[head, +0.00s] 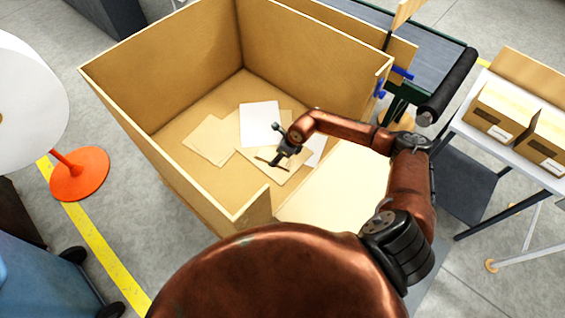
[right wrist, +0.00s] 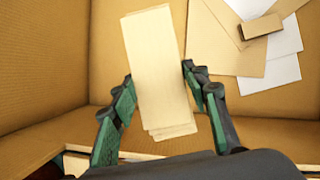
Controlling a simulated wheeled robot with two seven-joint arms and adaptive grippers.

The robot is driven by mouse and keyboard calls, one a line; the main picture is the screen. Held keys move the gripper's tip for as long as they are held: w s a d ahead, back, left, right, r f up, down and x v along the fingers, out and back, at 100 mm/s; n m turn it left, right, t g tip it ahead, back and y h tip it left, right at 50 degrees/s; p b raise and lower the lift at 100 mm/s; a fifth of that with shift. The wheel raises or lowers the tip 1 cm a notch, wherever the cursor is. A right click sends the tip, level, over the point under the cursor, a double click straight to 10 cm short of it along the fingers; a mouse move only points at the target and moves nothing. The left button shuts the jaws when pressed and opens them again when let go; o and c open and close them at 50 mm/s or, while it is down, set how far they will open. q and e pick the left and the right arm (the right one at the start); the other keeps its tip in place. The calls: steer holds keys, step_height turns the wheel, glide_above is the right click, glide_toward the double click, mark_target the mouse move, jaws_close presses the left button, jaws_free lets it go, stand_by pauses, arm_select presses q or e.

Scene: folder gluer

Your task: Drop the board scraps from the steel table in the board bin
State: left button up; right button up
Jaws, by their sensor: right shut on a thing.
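The board bin (head: 165,165) is a large open cardboard-brown box in the middle of the head view. Several flat brown and white board scraps (head: 208,140) lie on its floor; they also show at the upper right of the right wrist view (right wrist: 230,45). My right gripper (head: 270,161) is over the inside of the bin. In the right wrist view its green-padded fingers (right wrist: 160,108) are on either side of a long tan board scrap (right wrist: 158,65), and it is shut on it. My left gripper is out of view. I cannot make out the steel table.
A conveyor with a black roller (head: 448,85) stands behind at the right. A table with cartons (head: 505,112) is at far right. An orange round base (head: 80,175) and white roll (head: 30,100) are at left.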

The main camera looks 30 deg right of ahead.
steer(key=shift+w+a+f, duration=0.1)
steer(key=shift+w+a, duration=0.05)
steer(key=shift+w, duration=0.35)
steer(key=o, duration=1.1)
steer(key=v, duration=1.2)
